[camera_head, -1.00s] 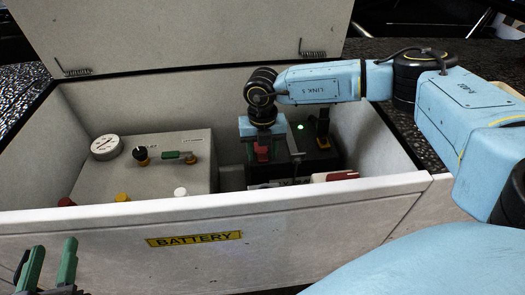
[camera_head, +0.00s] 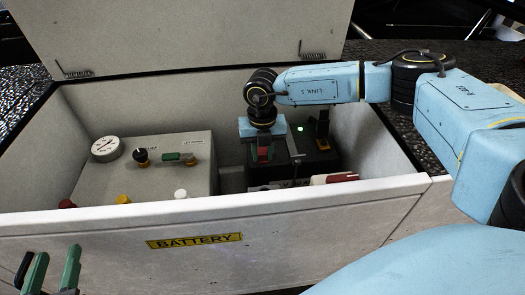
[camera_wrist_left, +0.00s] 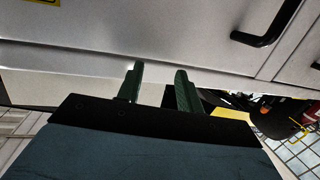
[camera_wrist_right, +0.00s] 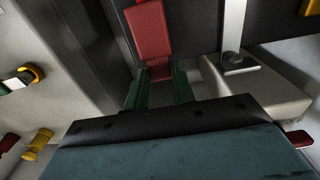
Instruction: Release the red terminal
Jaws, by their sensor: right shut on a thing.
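The red terminal (camera_head: 264,153) is on the near left part of the black battery (camera_head: 318,158) inside the open white box. My right gripper (camera_head: 263,150) reaches down over the battery and is shut on the red terminal. In the right wrist view the red terminal (camera_wrist_right: 151,40) extends up from between the green fingertips (camera_wrist_right: 160,82). My left gripper (camera_head: 52,268) is at the lower left, outside the box front, with its green fingers apart and nothing between them. Its fingers also show in the left wrist view (camera_wrist_left: 160,85).
A grey panel unit (camera_head: 160,175) with a gauge (camera_head: 107,148) and several knobs fills the box's left half. A red-and-white handle (camera_head: 333,179) lies near the box's front wall (camera_head: 330,215). A metal bracket (camera_wrist_right: 236,45) is beside the terminal. The raised lid (camera_head: 190,30) stands behind.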

